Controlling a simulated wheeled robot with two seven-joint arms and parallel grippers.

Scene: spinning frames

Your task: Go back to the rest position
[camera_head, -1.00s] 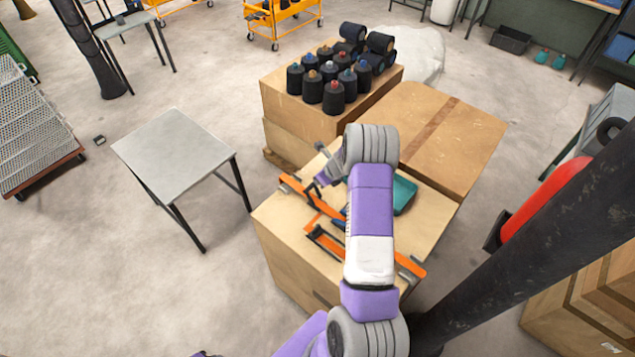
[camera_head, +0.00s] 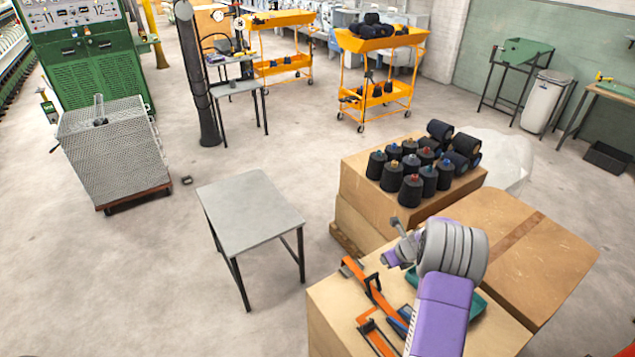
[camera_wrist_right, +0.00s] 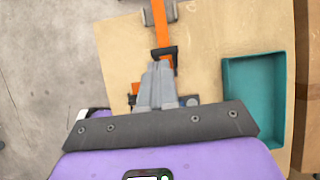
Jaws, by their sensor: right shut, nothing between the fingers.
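My right arm comes in at the bottom right of the head view over the near cardboard box (camera_head: 335,315). My right gripper (camera_head: 388,259) is above the box top, beside orange-handled tools (camera_head: 372,283). In the right wrist view its grey fingers (camera_wrist_right: 163,72) are together and empty, with an orange tool (camera_wrist_right: 160,25) seen below and beyond their tips. A teal tray (camera_wrist_right: 253,95) lies to the right there; the arm partly hides it in the head view. My left gripper is out of view.
Black yarn cones (camera_head: 411,190) stand on a box behind. Another closed box (camera_head: 540,235) is at the right. A grey table (camera_head: 248,215) stands left of the boxes. Orange carts (camera_head: 375,95) and a dark post (camera_head: 197,85) are farther back. The floor at the left is open.

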